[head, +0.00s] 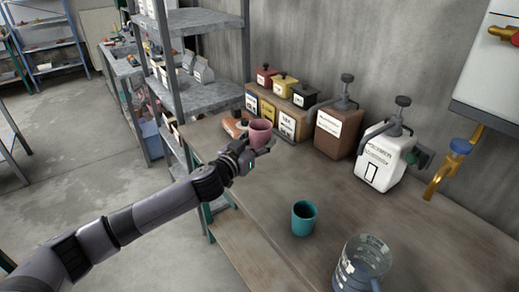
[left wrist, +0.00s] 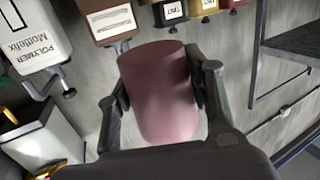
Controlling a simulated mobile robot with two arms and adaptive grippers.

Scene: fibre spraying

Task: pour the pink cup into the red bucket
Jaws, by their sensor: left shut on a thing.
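The pink cup (head: 261,132) is upright in the head view, near the left end of the workbench. My left gripper (head: 257,149) is shut around its side. In the left wrist view the pink cup (left wrist: 160,95) fills the space between the two fingers of my left gripper (left wrist: 163,80). The cup's contents are not visible. I cannot make out a red bucket in either view. My right gripper is in neither view.
The workbench (head: 345,188) holds a teal cup (head: 304,218) and a clear jug (head: 361,268) in front. A white dispenser (head: 386,155), a brown dispenser (head: 337,133) and small boxes stand along the wall. A brass tap (head: 445,172) hangs at right. Grey shelves (head: 202,97) stand at left.

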